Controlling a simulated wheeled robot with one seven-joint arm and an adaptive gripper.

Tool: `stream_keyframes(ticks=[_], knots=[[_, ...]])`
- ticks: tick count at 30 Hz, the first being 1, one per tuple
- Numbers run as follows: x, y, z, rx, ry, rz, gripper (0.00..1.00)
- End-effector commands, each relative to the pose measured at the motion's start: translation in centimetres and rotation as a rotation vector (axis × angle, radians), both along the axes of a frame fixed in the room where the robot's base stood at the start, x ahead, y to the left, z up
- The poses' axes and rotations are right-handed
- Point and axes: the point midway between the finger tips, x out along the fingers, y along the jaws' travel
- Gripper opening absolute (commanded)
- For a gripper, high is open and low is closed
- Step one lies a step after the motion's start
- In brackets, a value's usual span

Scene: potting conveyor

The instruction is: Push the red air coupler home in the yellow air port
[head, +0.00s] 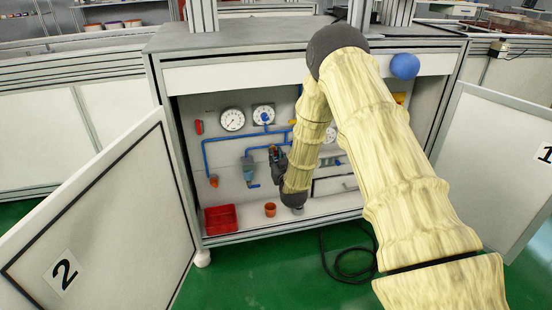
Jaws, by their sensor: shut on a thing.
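My gripper (276,154) is inside the open cabinet, in front of the back panel with the blue pipes. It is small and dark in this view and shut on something. A small red bit shows at its fingertips, which fits the red air coupler, but its outline is too small to make out. A small yellow patch (292,122) shows on the panel just above my gripper, beside my arm. I cannot tell whether it is the yellow air port. Whether coupler and port touch is hidden.
Two gauges (232,120), blue pipes (222,139) and a blue-grey filter unit (249,169) are on the panel. A red bin (220,219) and an orange pot (270,209) stand on the cabinet floor. Open doors flank both sides; a black hose (350,276) lies on the green floor.

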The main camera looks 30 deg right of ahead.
Motion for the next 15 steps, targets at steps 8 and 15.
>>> stream_keyframes(ticks=[8,15], knots=[[0.55,-0.12,0.04,0.0,-0.001,0.0,0.0],[0.94,-0.21,0.03,0.0,-0.001,0.0,0.2]])
